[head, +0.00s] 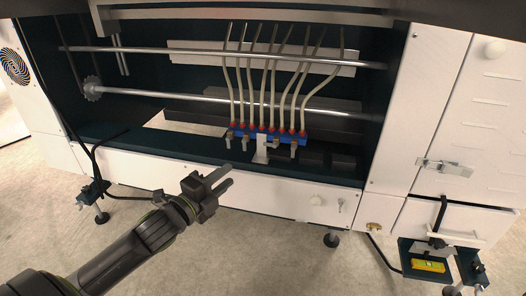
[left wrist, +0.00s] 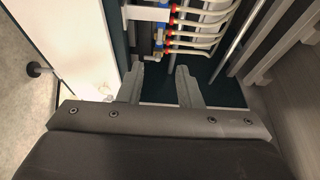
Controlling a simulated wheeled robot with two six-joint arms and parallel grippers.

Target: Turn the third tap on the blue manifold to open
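The blue manifold (head: 281,134) sits low inside the machine's dark opening, with a row of red fittings and pale hoses rising from it. Small metal taps (head: 293,146) hang along its front; their handle positions are too small to read. A white bracket (head: 261,148) stands at its middle. My left gripper (head: 229,176) is open and empty, in front of the white lower panel, below and left of the manifold. In the left wrist view its fingers (left wrist: 160,70) are apart, and the manifold (left wrist: 159,33) with a metal tap (left wrist: 158,54) lies beyond them. My right gripper is not in view.
A dark ledge (head: 180,140) runs along the opening's bottom. Metal rods (head: 150,93) cross behind the hoses. A white cabinet with a latch (head: 445,167) stands at right. A yellow item (head: 428,265) sits on a dark bracket below it. The floor in front is clear.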

